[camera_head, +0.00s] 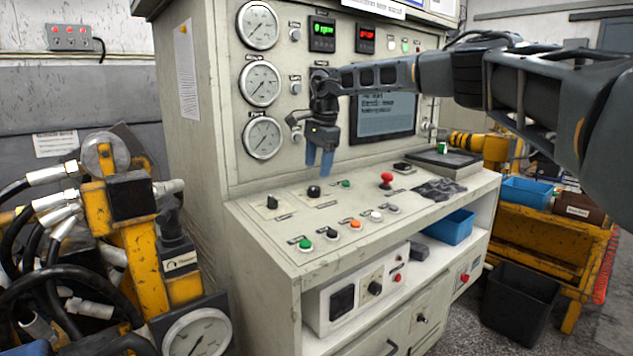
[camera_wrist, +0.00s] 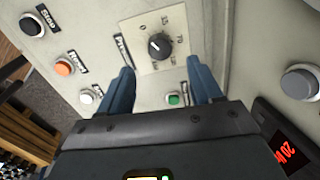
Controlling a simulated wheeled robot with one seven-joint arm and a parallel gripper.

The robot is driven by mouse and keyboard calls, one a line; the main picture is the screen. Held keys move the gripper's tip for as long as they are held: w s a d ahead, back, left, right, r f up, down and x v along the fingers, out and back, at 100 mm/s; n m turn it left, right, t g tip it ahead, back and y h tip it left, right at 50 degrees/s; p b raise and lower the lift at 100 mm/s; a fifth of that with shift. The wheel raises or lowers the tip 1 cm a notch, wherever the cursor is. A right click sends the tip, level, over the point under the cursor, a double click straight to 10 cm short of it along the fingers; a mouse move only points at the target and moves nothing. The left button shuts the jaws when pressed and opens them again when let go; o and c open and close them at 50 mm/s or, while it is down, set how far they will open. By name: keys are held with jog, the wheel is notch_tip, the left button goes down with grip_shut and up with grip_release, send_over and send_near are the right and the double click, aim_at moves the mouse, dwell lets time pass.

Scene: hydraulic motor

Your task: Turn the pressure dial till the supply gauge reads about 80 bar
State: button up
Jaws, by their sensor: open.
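The black dial knob (camera_head: 313,191) stands on the sloping console; its numbered scale plate shows in the wrist view, with the knob (camera_wrist: 159,46) at its centre. The lettering beside it is only partly readable, so I cannot confirm its name. My gripper (camera_head: 319,172) points down above this knob with blue fingers. In the wrist view the gripper (camera_wrist: 161,66) is open and empty, one finger on each side of the knob's line, apparently not touching it. Three round gauges, top (camera_head: 257,25), middle (camera_head: 259,83) and bottom (camera_head: 263,138), have labels and readings too small to tell.
A second knob (camera_head: 272,202) sits left of the dial. A green button (camera_head: 346,184) and a red-topped control (camera_head: 387,178) are to the right. Orange (camera_head: 356,224) and white (camera_head: 376,216) buttons line the front. A screen (camera_head: 383,115) is behind my gripper.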

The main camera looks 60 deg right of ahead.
aim_at(314, 188)
jog(key=shift+p+x, duration=0.3)
jog(key=shift+x, duration=3.25)
jog(key=c, duration=1)
